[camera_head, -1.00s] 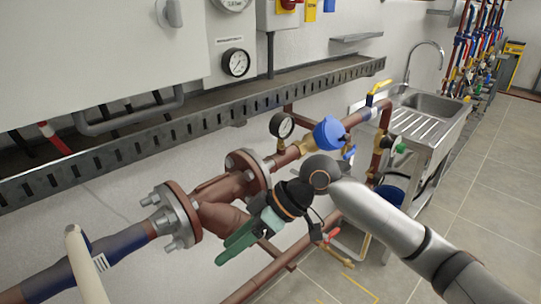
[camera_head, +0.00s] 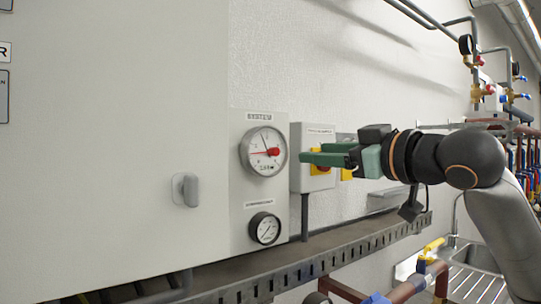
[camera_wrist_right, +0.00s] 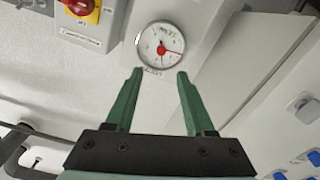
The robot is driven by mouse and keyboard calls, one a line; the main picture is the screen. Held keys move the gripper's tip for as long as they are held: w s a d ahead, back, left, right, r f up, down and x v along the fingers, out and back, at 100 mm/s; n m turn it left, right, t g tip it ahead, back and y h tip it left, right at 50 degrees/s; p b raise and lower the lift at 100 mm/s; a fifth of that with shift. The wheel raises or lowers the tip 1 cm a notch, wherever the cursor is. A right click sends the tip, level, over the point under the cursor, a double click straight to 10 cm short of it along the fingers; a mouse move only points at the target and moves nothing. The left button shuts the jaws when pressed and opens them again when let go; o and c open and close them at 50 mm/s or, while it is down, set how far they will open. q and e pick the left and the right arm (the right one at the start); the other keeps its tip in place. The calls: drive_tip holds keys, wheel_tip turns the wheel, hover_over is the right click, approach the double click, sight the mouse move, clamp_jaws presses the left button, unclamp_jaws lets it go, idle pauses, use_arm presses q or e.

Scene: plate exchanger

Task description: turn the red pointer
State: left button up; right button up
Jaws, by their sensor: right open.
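The red pointer (camera_head: 273,152) sits on the white face of a round gauge (camera_head: 256,164) marked as a system gauge on a pale panel. Its red hub is right of the dial's middle in the head view. In the wrist view the red pointer (camera_wrist_right: 163,49) lies on the gauge (camera_wrist_right: 150,38), beyond the fingertips. My right gripper (camera_head: 303,155) is open and empty, with green fingers aimed left toward the gauge. It is apart from the pointer. In the wrist view the gap of my right gripper (camera_wrist_right: 160,72) is lined up roughly with the dial. My left gripper is out of view.
A smaller pressure gauge (camera_head: 265,228) is below the dial. A grey box with a red and yellow switch (camera_head: 317,155) stands right of it, behind my fingers in the head view. A slotted metal tray (camera_head: 330,255) runs below. A grey handle (camera_head: 186,189) sticks out at left.

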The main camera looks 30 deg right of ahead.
sight(278, 152)
drive_tip(key=w, duration=0.4)
drive_tip(key=w+p, duration=0.1)
drive_tip(key=w, duration=0.3)
drive_tip(key=w+a+p, duration=0.1)
drive_tip(key=w, duration=0.2)
drive_tip(key=shift+w, duration=0.4)
drive_tip(key=shift+f, duration=0.1)
clamp_jaws()
